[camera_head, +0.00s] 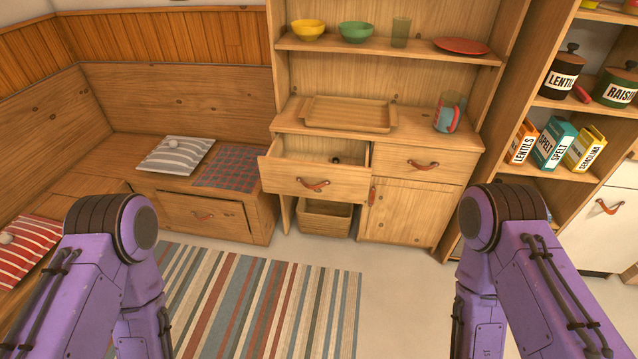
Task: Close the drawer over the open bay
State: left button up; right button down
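A wooden hutch (416,190) stands in the middle of the view. Its upper left drawer (286,179) is pulled out over an open bay that holds a wicker basket (324,218). The drawer has a reddish leather pull (313,184) on its front. A small dark thing (335,160) shows inside it; I cannot tell what it is. The drawer to its right (440,164) is shut, with a leather pull of its own. My two purple arms come in from the lower left and lower right, well apart from the drawer. Neither gripper is in view.
A bench drawer (195,213) at left sits slightly ajar. A striped rug (262,295) covers the floor in front. Shelves with jars and boxes (553,142) stand at right.

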aim_at(298, 165)
jog(key=z, duration=0.35)
jog(key=k, duration=0.25)
jog(key=u, duration=0.95)
jog(key=i, duration=1.45)
jog(key=z, duration=0.45)
